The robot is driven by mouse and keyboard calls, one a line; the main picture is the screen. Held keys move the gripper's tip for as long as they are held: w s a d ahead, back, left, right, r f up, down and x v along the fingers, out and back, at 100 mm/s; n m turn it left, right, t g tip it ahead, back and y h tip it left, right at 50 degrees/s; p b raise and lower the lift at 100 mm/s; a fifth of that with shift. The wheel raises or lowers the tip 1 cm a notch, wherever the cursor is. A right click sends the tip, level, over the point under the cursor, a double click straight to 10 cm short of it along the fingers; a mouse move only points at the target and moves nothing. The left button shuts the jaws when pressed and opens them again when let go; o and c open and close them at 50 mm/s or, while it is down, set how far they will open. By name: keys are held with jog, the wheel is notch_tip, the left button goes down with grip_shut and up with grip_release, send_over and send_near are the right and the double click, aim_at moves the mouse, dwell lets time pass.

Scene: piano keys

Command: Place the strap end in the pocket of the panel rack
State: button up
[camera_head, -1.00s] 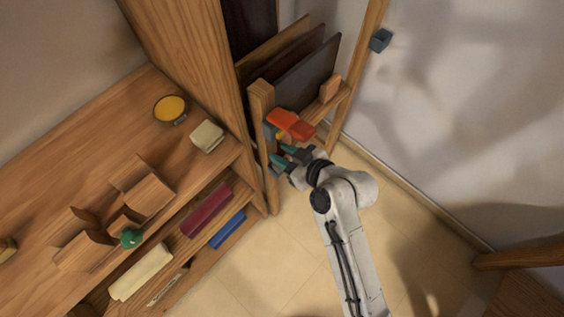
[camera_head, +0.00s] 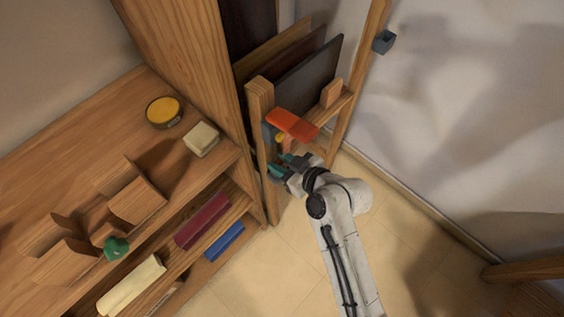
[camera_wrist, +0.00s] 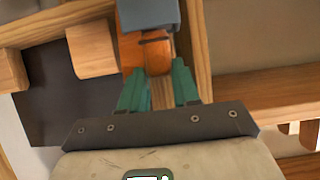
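The orange-red strap (camera_head: 292,124) lies at the near top of the wooden panel rack (camera_head: 260,100), with a yellow-orange part hanging below it. In the wrist view an orange strap part (camera_wrist: 145,52) with a thin dark band is just beyond my fingertips. A blue-grey piece (camera_wrist: 148,14), perhaps the pocket, covers its upper part. A blue-grey piece also shows beside the rack post in the head view (camera_head: 269,136). Whether the strap end is inside it cannot be told. My gripper (camera_head: 281,163) is open and empty, its teal fingers apart just below the strap; they also show in the wrist view (camera_wrist: 160,88).
Dark panels (camera_head: 310,75) stand in the rack. A wooden shelf unit (camera_head: 75,130) at left holds a yellow-topped tin (camera_head: 164,111), a pale block (camera_head: 201,138) and a green knob (camera_head: 116,247). A white wall (camera_head: 470,110) is to the right. Floor (camera_head: 285,260) is open below.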

jog(key=o, duration=0.5)
jog(key=shift+r, duration=0.2)
jog(key=v, duration=1.2)
jog(key=s+d+f+m+g+h, duration=0.2)
jog(key=s+d+m+h, duration=0.1)
jog(key=s+d, duration=0.3)
jog(key=s+d+f+m+g+h, duration=0.2)
jog(key=s+d+m+h, duration=0.1)
jog(key=s+d, duration=0.4)
jog(key=s+d+f+m+g+h, duration=0.2)
jog(key=s+d+f+m+h, duration=0.1)
jog(key=s+d, duration=0.4)
jog(key=shift+d+m+g+h, duration=0.35)
jog(key=shift+d+m, duration=0.55)
jog(key=shift+d, duration=0.35)
